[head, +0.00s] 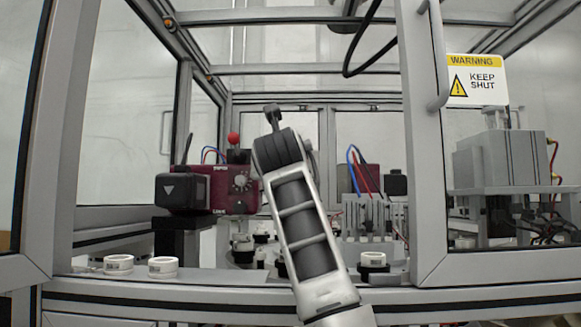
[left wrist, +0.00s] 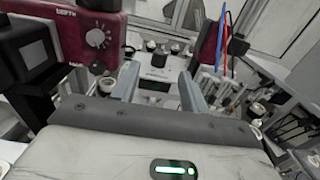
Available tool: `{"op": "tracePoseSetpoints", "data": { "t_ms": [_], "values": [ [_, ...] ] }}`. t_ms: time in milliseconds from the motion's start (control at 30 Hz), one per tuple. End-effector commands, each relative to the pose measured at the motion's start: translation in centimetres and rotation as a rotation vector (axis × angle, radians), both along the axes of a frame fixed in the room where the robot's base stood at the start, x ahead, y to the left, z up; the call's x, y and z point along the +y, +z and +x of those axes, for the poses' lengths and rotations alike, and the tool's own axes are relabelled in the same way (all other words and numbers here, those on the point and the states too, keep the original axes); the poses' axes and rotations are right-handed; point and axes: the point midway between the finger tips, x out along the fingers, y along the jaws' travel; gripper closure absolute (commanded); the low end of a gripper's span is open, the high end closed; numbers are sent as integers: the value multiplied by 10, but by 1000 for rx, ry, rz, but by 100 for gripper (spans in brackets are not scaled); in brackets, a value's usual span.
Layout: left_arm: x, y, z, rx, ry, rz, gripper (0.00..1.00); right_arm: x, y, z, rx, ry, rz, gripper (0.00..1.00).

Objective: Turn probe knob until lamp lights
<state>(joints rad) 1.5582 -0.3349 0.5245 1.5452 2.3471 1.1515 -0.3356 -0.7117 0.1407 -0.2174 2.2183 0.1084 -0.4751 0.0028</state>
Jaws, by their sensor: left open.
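A dark red box (head: 213,180) stands left of centre, with a grey round knob (head: 240,183) on its front. A red ball (head: 234,138) sits above it; I cannot tell whether it is a lamp or lit. In the left wrist view the box (left wrist: 92,18) and its knob (left wrist: 95,38) are at upper left. My left gripper (left wrist: 157,76) is open, with nothing between its fingers; the knob is to their left, apart from them. In the head view my left arm hides its own fingers. My right gripper is not in view.
A black block (head: 182,192) stands in front of the red box's left part. White rings (head: 118,264) (head: 163,267) lie on the front ledge, another (head: 373,259) on a black holder. Frame posts and a door handle (head: 436,55) border the opening. Cables hang at the top.

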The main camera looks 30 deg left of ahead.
Motion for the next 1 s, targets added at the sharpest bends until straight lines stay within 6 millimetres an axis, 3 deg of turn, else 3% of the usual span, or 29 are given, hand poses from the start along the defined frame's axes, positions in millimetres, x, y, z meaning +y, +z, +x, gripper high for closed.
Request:
{"op": "tracePoseSetpoints", "data": {
  "t_ms": [100,300,700,867,1000],
  "values": [
    [13,2,21,5,1,1,55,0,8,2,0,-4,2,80],
    [25,1,42,2,1,0,55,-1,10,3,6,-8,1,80],
    [29,-1,49,0,0,-1,55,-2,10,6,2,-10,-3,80],
    [29,-1,49,0,0,-1,97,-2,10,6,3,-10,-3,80],
    [28,0,48,1,1,-1,100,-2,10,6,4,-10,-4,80]
  ]
}}
